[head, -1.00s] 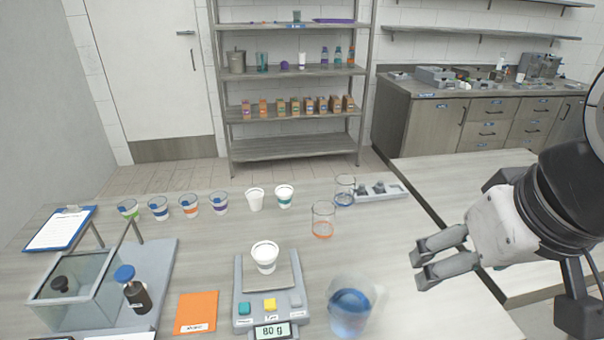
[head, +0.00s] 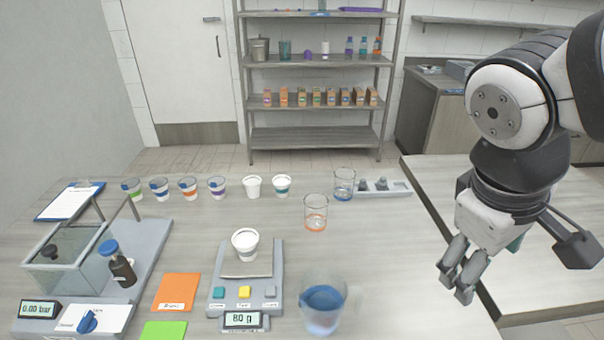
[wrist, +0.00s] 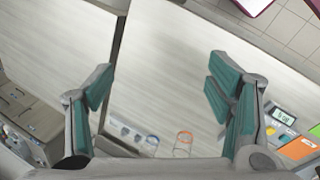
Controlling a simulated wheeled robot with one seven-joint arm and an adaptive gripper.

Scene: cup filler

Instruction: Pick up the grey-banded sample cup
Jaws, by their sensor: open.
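A white sample cup (head: 245,246) with a faint, pale greyish band stands upright on the scale (head: 217,290), whose display reads 80 g. Another pale cup (head: 253,188) stands in the back row; its band is too faint to tell its colour. Beside it is a teal-banded cup (head: 282,186). My gripper (head: 458,278) is over the right part of the table, well right of the scale, pointing down. In the wrist view my gripper (wrist: 160,105) is open with nothing between its teal-padded fingers.
Cups with green, blue, orange and purple bands (head: 217,187) stand at the back left. An orange-marked beaker (head: 316,214), a blue-marked beaker (head: 344,184) and a jug of blue liquid (head: 323,308) stand nearer my gripper. The table is clear between jug and gripper.

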